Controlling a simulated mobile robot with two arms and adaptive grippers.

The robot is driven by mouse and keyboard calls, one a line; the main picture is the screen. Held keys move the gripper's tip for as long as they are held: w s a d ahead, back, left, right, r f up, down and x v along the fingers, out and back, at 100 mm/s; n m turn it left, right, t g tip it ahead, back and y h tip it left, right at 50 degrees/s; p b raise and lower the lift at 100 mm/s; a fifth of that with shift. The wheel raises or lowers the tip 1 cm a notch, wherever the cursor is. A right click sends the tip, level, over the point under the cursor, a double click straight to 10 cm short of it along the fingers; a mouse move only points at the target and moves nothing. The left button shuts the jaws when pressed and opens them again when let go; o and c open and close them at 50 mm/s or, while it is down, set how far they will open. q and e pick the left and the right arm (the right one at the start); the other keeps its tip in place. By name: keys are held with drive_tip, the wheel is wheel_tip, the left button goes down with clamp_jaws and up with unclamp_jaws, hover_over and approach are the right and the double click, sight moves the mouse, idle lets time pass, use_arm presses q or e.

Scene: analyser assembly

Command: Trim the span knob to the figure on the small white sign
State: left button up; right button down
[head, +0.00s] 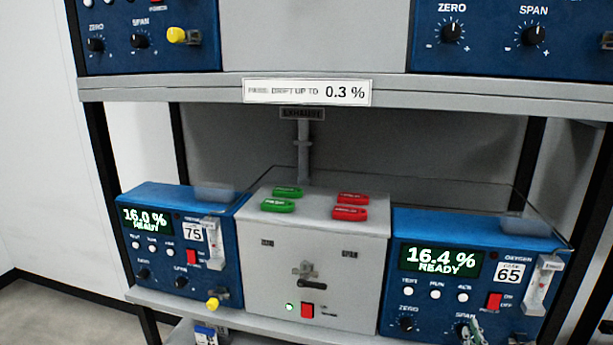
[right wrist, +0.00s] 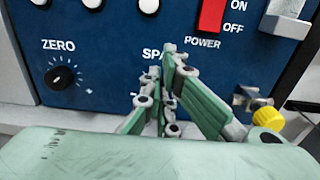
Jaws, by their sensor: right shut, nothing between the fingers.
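The small white sign (head: 307,92) on the shelf edge reads "0.3 %" after smaller text that seems to say drift up to. The lower right blue analyser (head: 436,242) shows 16.4 % READY on its screen (head: 440,261) and carries a label 65. My right gripper (head: 472,330) is at its SPAN knob position, at the bottom of the head view. In the right wrist view my right gripper (right wrist: 168,75) is shut, its fingers covering the SPAN lettering. The span knob is hidden behind the fingers, so I cannot tell whether they touch it. My left gripper is not in view.
The lower left analyser (head: 190,225) shows 16.0 % READY, label 75. A grey box (head: 315,235) with red and green tags stands between them. The ZERO knob (right wrist: 62,78), red power switch (right wrist: 212,14) and yellow knob (right wrist: 268,118) lie around my right gripper.

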drive_tip(key=v, duration=0.5)
drive_tip(key=s+a+f+m+g+y, duration=0.1)
drive_tip(key=s+f+m+g, duration=0.3)
drive_tip(key=f, duration=0.7)
drive_tip(key=s+a+f+m+g, duration=0.15)
drive_tip(key=s+f+m, duration=0.4)
drive_tip(key=f, duration=0.55)
drive_tip(key=s+a+f+m+g+y, duration=0.1)
drive_tip(key=s+f+m+g, duration=0.3)
drive_tip(key=f, duration=0.7)
drive_tip(key=s+a+f+m+g, duration=0.2)
drive_tip(key=s+f+m, duration=0.3)
drive_tip(key=s, duration=0.7)
drive_tip(key=s+a+f+m+g+y, duration=0.1)
drive_tip(key=s+a+f+m, duration=0.4)
drive_tip(key=s, duration=0.7)
drive_tip(key=s+a+f+m+g+y, duration=0.1)
drive_tip(key=s+a+f+m+g, duration=0.2)
drive_tip(key=s+f+m, duration=0.4)
drive_tip(key=s+f+g, duration=0.1)
drive_tip(key=s, duration=0.4)
drive_tip(key=shift+f, duration=0.35)
drive_tip(key=shift+a, duration=0.1)
